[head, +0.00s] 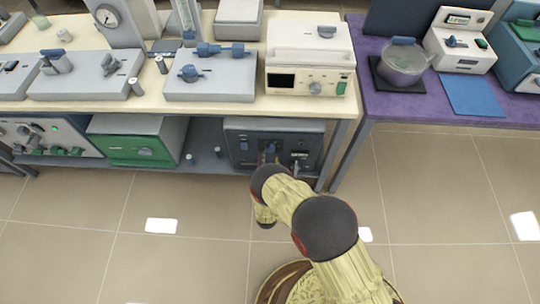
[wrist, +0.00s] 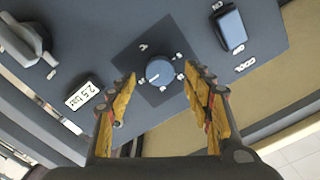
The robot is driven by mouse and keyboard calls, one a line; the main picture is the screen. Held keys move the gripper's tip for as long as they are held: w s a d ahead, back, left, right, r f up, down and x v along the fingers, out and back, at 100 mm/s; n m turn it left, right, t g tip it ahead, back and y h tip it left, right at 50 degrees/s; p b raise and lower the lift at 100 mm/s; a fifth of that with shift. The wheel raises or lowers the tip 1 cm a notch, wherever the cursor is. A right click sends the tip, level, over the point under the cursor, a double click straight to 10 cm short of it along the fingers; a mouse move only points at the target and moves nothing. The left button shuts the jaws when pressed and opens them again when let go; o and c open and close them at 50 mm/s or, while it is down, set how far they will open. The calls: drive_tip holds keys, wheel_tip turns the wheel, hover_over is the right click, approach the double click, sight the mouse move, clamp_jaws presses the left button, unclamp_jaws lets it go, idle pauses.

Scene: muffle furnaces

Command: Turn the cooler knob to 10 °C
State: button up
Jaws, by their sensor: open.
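A small round blue-grey knob (wrist: 159,72) sits on a dark square plate on the face of a dark unit (wrist: 105,30). It has a light pointer mark towards the lower left in the wrist view. White labels surround it, too small to read surely. My gripper (wrist: 158,80) is open, with one yellow finger on each side of the knob; I cannot tell whether either touches it. In the head view the dark unit (head: 240,145) stands on the low shelf under the bench, and my arm hides part of its front.
On the same panel are a display reading about 2.5 bar (wrist: 82,95), a large grey handle (wrist: 28,40) and a blue rocker switch (wrist: 229,27). A green-fronted box (head: 130,142) stands left on the shelf. The bench top (head: 140,103) overhangs; the floor in front is clear.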

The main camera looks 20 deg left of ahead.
sight(270, 151)
drive_tip(key=shift+b+x, duration=0.35)
drive_tip(key=shift+x, duration=1.2)
drive_tip(key=shift+c, duration=0.6)
drive_tip(key=c, duration=1)
